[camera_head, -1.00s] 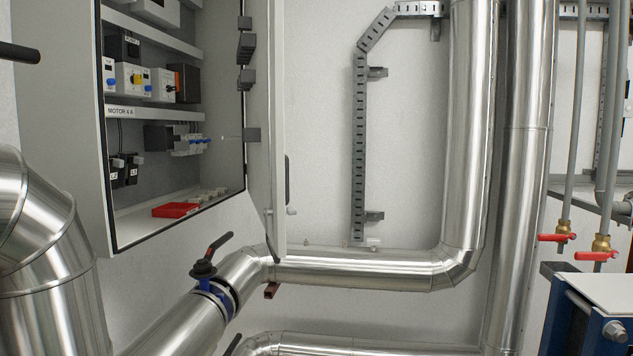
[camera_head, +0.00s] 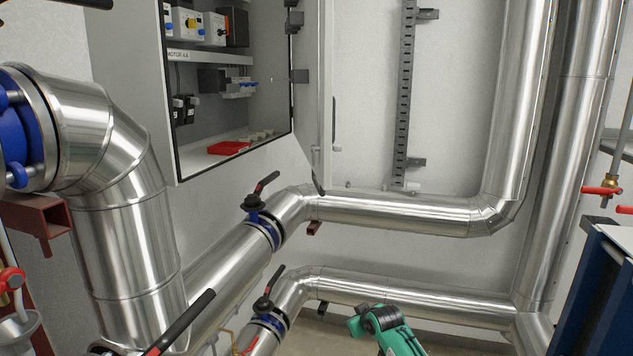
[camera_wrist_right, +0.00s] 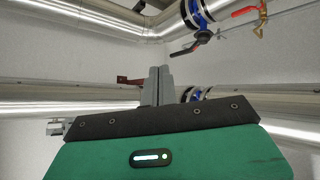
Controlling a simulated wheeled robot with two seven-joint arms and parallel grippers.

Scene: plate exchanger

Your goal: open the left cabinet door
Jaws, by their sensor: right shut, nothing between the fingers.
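The grey wall cabinet (camera_head: 130,85) stands open at the upper left of the head view. Its door (camera_head: 313,110) is swung out on the right side, seen nearly edge-on, with dark hinge blocks and a black handle (camera_head: 333,122). Whether this is the left door I cannot tell. My right gripper (camera_wrist_right: 157,85) shows in the right wrist view with its grey fingers together and empty, near pipes and a wall. A green part of my arm enters at the bottom of the head view. My left gripper is not in view.
Large silver pipes (camera_head: 400,213) run below and right of the cabinet, and a thick bent pipe (camera_head: 125,225) fills the left. Black-handled valves (camera_head: 260,205) stick up below the cabinet. A dark blue frame (camera_head: 590,290) stands at the right.

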